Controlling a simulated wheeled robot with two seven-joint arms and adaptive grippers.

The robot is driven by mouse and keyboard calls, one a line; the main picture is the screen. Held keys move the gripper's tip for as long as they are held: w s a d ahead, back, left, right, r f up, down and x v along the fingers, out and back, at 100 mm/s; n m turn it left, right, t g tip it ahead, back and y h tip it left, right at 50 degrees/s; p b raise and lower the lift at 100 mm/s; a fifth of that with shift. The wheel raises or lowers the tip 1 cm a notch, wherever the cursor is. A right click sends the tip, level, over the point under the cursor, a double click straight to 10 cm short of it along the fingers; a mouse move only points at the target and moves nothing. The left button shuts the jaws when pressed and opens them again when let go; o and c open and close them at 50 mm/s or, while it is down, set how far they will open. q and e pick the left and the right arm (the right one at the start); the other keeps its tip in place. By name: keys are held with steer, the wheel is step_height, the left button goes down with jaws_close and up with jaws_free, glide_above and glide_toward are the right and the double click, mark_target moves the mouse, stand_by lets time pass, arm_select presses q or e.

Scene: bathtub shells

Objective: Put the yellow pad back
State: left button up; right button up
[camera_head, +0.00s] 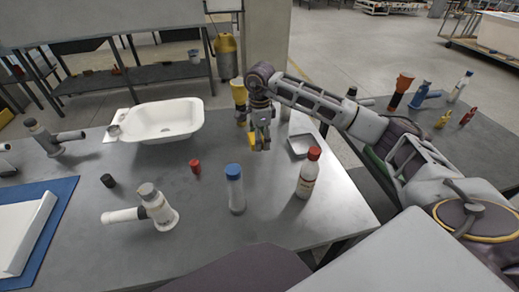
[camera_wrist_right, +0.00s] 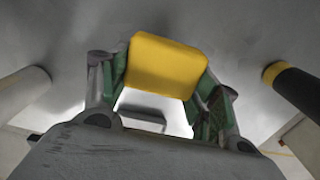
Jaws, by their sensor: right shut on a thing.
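The yellow pad (camera_wrist_right: 165,66) is a rounded block held between the green-lined fingers of my right gripper (camera_wrist_right: 160,82) in the right wrist view. In the head view my right gripper (camera_head: 260,143) points down above the grey table, with part of the yellow pad (camera_head: 252,136) showing at its fingertips. A small grey open tray (camera_head: 300,146) lies on the table just to the right of the gripper. I cannot tell the exact height of the pad over the table. My left gripper is out of view.
A red-capped bottle (camera_head: 308,174) and a blue-capped bottle (camera_head: 235,188) stand in front of the gripper. A yellow-topped tool (camera_head: 239,94) stands close behind it. A white basin (camera_head: 165,120) lies to the left. The table's right edge is near the tray.

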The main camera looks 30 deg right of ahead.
mark_target(260, 154)
steer(key=shift+f, duration=0.65)
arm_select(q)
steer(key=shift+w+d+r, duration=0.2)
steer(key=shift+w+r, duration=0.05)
arm_select(e)
steer(key=shift+f, duration=1.9)
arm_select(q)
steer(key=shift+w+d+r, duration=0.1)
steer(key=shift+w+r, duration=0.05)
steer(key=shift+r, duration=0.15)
